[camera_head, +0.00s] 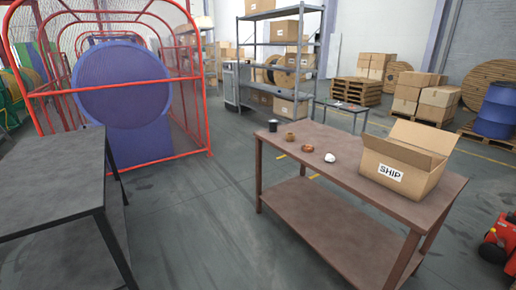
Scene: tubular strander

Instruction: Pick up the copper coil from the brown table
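The brown table (342,183) stands right of centre in the head view, with a lower shelf (310,217). On its top, in a row from the back left toward the box, sit a small black cylinder (272,126), a brownish-gold small piece (290,136), a reddish-copper ring-like coil (307,148) and a small white object (330,158). The reddish one looks most like the copper coil; the brownish-gold one is too small to identify. An open cardboard box marked SHIP (405,168) stands on the table's right part. Neither of my grippers is in view.
A dark grey table (50,180) stands at the left. Behind it is a red cage (190,100) around a blue drum machine. Grey shelving (285,40) with boxes stands at the back. A red machine (500,240) is at the right edge. Floor between the tables is clear.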

